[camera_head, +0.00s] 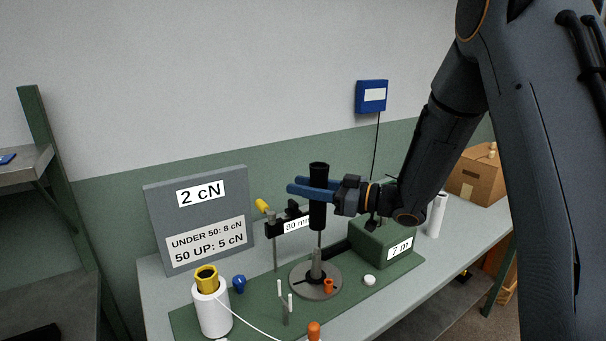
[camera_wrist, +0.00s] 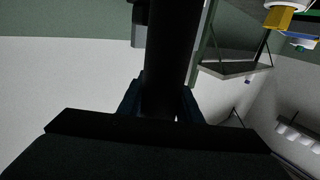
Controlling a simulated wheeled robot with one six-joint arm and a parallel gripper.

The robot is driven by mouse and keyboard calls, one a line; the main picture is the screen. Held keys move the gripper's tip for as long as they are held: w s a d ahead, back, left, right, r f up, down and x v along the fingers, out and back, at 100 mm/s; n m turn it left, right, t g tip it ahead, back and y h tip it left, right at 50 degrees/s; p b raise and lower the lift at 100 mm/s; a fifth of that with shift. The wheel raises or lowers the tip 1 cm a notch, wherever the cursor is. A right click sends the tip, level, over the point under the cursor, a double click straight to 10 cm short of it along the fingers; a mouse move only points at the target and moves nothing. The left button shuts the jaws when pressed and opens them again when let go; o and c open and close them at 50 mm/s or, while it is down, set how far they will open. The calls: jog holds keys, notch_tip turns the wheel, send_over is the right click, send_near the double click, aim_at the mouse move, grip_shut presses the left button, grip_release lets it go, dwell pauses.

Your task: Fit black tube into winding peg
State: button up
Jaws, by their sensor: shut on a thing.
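The black tube (camera_head: 318,213) is upright in my gripper (camera_head: 312,190). The blue fingers are shut around its upper part. In the wrist view the tube (camera_wrist: 172,50) runs up the middle between the fingertips (camera_wrist: 162,105). The winding peg (camera_head: 317,266) is a grey upright post on a round grey base, directly below the tube in the head view. A thin rod shows between the tube's lower end and the thicker post. I cannot tell whether the rod's top is inside the tube or behind it.
A grey sign board (camera_head: 200,222) stands behind at the left. A white yarn cone (camera_head: 212,312) with a yellow top stands front left. A thin stand with a dark bar (camera_head: 275,240) is just left of the peg. A green box (camera_head: 385,243) is at the right, and a white tube (camera_head: 437,215) beyond it.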

aim_at(310, 211)
jog(key=shift+s+a+r+n+g, duration=0.15)
jog(key=shift+n+g, duration=0.15)
jog(key=shift+g, duration=0.1)
jog(key=shift+f+b, duration=1.6)
jog(key=shift+f, duration=1.8)
jog(key=shift+s+f, duration=0.1)
jog(key=shift+f, duration=0.05)
jog(key=shift+p, duration=0.35)
jog(key=shift+r, duration=0.4)
jog(key=shift+r+p, duration=0.25)
jog(key=shift+p, duration=0.15)
jog(key=shift+f, duration=0.5)
dwell(0.9)
